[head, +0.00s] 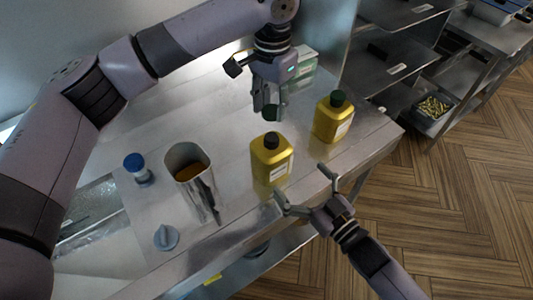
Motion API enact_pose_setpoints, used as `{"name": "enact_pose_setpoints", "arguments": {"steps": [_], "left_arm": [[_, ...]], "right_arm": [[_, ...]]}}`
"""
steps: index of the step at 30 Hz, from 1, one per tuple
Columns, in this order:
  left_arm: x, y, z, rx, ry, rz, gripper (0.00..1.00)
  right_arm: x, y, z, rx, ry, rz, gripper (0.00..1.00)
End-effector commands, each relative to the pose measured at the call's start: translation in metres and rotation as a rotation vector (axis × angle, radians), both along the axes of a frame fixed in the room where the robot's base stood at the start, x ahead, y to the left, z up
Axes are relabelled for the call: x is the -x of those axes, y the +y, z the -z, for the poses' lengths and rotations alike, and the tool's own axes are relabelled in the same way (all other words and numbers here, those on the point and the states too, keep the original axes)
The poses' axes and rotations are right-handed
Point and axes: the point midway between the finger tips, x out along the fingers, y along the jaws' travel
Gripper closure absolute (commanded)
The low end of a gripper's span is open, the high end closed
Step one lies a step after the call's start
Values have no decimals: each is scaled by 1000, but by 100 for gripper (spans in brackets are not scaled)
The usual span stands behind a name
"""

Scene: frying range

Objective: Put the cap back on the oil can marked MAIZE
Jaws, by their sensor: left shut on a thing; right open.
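Two yellow oil cans stand upright on the steel table. The nearer can (272,163) has a dark top; I cannot tell whether that is a cap or a bare neck. The other can (333,121), further right, has a dark green cap (338,98) on it. Their labels are too small to read, so I cannot tell which is marked MAIZE. My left gripper (268,105) points down above and behind the nearer can, shut on a small dark green thing, likely a cap (271,114), partly hidden by the fingers. My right gripper (302,184) is open and empty, just right of the nearer can.
A steel pot (205,199) with brownish contents stands left of the nearer can. A blue-topped jar (136,167) and a grey-blue knob-like object (166,238) are further left. A green and white box (304,63) stands behind my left gripper. The table is clear between the cans and box.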

Motion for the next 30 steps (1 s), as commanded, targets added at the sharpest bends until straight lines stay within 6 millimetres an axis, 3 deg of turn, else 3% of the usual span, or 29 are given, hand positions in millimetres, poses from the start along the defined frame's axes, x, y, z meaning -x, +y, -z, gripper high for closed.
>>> {"name": "enact_pose_setpoints", "arguments": {"steps": [8, 24, 30], "left_arm": [[0, 0, 0, 0, 0, 0, 73], [0, 0, 0, 0, 0, 0, 73], [0, 0, 0, 0, 0, -1, 73]], "right_arm": [[-5, 3, 0, -1, -1, 0, 0], [-79, 57, -1, -1, -2, 0, 0], [-94, 68, 0, -1, -1, 0, 0]]}}
